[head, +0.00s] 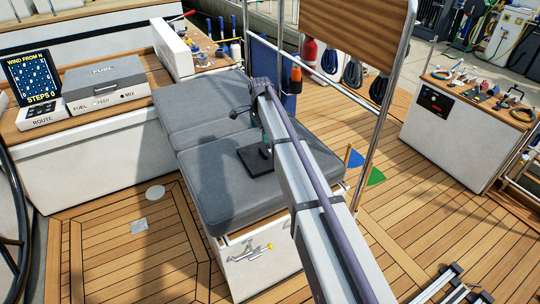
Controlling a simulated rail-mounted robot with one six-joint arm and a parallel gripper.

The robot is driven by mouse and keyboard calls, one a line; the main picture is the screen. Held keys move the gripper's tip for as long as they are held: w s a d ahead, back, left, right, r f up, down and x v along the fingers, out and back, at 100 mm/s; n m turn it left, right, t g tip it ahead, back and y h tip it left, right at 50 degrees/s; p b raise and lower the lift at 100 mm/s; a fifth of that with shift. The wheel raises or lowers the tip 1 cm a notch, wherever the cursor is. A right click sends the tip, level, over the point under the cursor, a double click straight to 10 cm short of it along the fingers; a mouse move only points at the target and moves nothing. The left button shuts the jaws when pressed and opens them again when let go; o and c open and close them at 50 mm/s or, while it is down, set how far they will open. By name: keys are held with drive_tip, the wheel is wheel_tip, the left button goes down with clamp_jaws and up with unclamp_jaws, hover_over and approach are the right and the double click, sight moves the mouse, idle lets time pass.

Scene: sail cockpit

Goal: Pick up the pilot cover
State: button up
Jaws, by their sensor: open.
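I cannot pick out the pilot cover with certainty. A flat black piece (256,160) shows against the grey cushion, left of my arm, with a thin upright part above it. It is partly covered by my arm, and I cannot tell what it is. My arm runs from the bottom right up to a dark joint over the cushion. A small dark part shows just left of that joint. I cannot make out the fingers of my gripper, which seem hidden behind the arm.
Grey cushions (195,128) top the white seat. At left stand a grey fuel box (104,80) and a wind display (32,80). A metal post (386,110) rises right of my arm. A white cabinet (450,145) bears small items at right.

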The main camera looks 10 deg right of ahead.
drive_tip(key=b, duration=0.5)
hover_over(263, 151)
wheel_tip(263, 151, down, 6)
drive_tip(key=shift+a+r, duration=0.15)
drive_tip(key=shift+r, duration=0.05)
drive_tip(key=f+b, duration=0.5)
drive_tip(key=shift+w+d+f, duration=0.15)
drive_tip(key=shift+d, duration=0.1)
drive_tip(key=shift+r, duration=0.25)
drive_tip(key=shift+c, duration=0.2)
drive_tip(key=c, duration=1)
